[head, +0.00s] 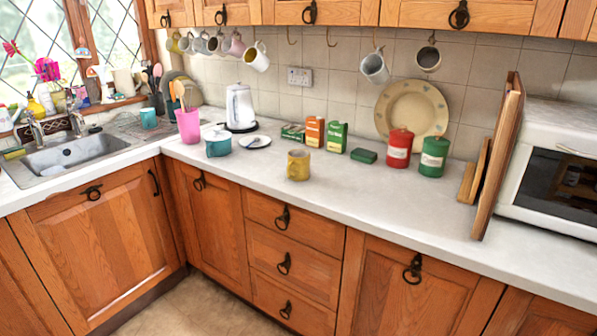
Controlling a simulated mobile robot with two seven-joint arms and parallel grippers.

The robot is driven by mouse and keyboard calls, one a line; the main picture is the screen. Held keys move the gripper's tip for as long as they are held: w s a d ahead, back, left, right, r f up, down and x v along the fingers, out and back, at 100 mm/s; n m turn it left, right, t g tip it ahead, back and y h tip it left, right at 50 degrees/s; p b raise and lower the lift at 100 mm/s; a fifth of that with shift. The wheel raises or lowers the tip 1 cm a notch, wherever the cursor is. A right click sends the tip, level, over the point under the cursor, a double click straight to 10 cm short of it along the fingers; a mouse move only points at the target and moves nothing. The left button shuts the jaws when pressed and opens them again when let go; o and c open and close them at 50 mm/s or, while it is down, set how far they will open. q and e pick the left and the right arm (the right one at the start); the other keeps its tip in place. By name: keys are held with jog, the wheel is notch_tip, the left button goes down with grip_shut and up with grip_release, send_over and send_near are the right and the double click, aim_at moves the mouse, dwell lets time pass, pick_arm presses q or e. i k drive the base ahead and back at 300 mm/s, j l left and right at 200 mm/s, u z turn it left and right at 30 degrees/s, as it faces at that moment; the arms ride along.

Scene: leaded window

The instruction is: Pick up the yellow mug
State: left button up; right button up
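A yellow mug (298,166) stands upright on the white countertop (362,199), near its front edge and above the stack of drawers. Its handle points left. Neither of my grippers shows in the head view.
A teal pot (217,144), its lid (254,142) and a pink utensil holder (188,126) stand left of the mug. Boxes (337,137), a red canister (399,148) and a green canister (434,156) stand behind and to the right. Mugs (257,56) hang above. The counter right of the mug is clear.

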aim_at(298, 159)
jog(key=i+j+z, duration=0.35)
jog(key=i+j, duration=0.15)
jog(key=j, duration=0.15)
jog(key=i+j+z, duration=0.2)
jog(key=j, duration=0.15)
jog(key=i+j+z, duration=0.2)
jog(key=j, duration=0.2)
